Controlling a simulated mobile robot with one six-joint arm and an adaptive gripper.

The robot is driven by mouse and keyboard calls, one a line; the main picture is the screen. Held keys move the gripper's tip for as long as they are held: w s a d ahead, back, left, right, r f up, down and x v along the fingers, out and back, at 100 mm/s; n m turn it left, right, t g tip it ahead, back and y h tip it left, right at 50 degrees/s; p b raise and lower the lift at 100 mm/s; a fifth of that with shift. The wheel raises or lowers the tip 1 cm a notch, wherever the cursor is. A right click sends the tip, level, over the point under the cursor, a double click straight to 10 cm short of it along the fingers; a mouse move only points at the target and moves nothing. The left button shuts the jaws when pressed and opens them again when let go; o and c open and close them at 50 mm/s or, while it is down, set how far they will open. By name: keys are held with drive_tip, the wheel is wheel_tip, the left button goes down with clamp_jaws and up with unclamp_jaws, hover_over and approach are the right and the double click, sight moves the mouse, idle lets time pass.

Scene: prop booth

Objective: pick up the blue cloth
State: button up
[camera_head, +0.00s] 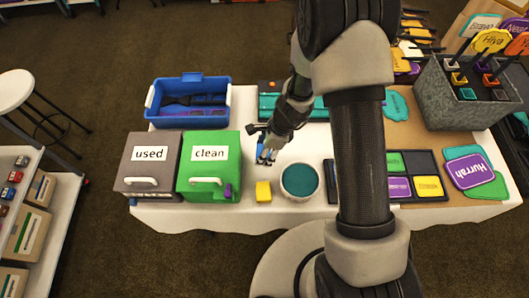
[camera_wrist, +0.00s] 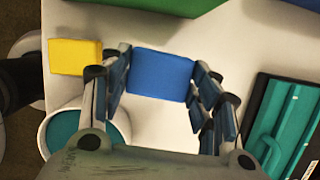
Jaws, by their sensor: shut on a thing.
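The blue cloth (camera_wrist: 160,75) is a flat, folded-looking blue block in the wrist view. It sits between the two fingers of my gripper (camera_head: 266,157), which are shut on its left and right sides. In the head view my gripper points down over the white table, between the green box and the round tub. The cloth is mostly hidden there by the fingers. I cannot tell whether it rests on the table or is just above it.
A yellow block (camera_head: 263,191) and a white tub with teal contents (camera_head: 300,181) stand close by. The green "clean" box (camera_head: 209,168) and grey "used" box (camera_head: 149,165) are left. A blue crate (camera_head: 188,98) stands behind them. A dark tray with teal items (camera_wrist: 285,125) lies right.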

wheel_tip(320, 180, up, 15)
drive_tip(key=p, duration=0.6)
drive_tip(key=o, duration=0.3)
drive_tip(key=c, duration=0.3)
drive_tip(key=n+g, duration=0.3)
drive_tip(key=n, duration=0.6)
hover_over(299, 181)
wheel_tip(299, 181, down, 8)
drive_tip(key=f, duration=0.1)
drive_tip(key=shift+c, duration=0.2)
drive_tip(key=shift+h, duration=0.4)
drive_tip(key=shift+w+d+f+b, duration=0.1)
drive_tip(key=shift+d+f+b, duration=0.05)
drive_tip(key=shift+f+b, duration=0.65)
drive_tip(key=shift+w+d+f+b, duration=0.15)
drive_tip(key=shift+f+b, duration=0.4)
drive_tip(key=shift+f, duration=0.4)
drive_tip(key=shift+w+d+f+b, duration=0.1)
drive_tip(key=shift+f+b, duration=0.6)
drive_tip(key=shift+f, duration=0.2)
drive_tip(key=shift+f+b, duration=0.55)
